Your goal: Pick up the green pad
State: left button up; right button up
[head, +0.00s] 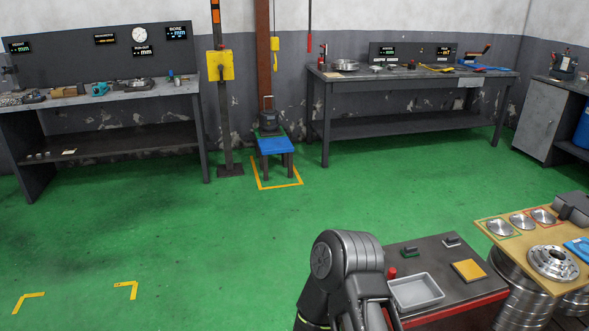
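A small dark block with green on it (410,252), possibly the green pad, lies near the back left of the dark cart top (437,256) in the head view. It is too small to make out clearly. A similar grey block (452,241) lies to its right. One of my arms rises at the bottom centre, left of the cart. Neither gripper can be made out.
The cart also holds a grey tray (416,291), a yellow-orange pad (468,270) and a red knob (392,272). A wooden board (519,255) with metal discs stands right of it. Workbenches line the back wall. Green floor (200,250) is open at left.

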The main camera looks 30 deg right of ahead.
aim_at(410, 252)
jog(key=i+l+z, duration=0.1)
jog(key=i+z, duration=0.25)
jog(key=i, duration=0.25)
jog(key=i+z, duration=0.4)
jog(key=i, duration=0.15)
jog(key=i+j+z, duration=0.35)
jog(key=i, duration=0.25)
jog(key=i+j+z, duration=0.1)
jog(key=i+z, duration=0.25)
jog(key=i+j+z, duration=0.2)
jog(key=i+z, duration=0.15)
jog(key=i+l, duration=0.45)
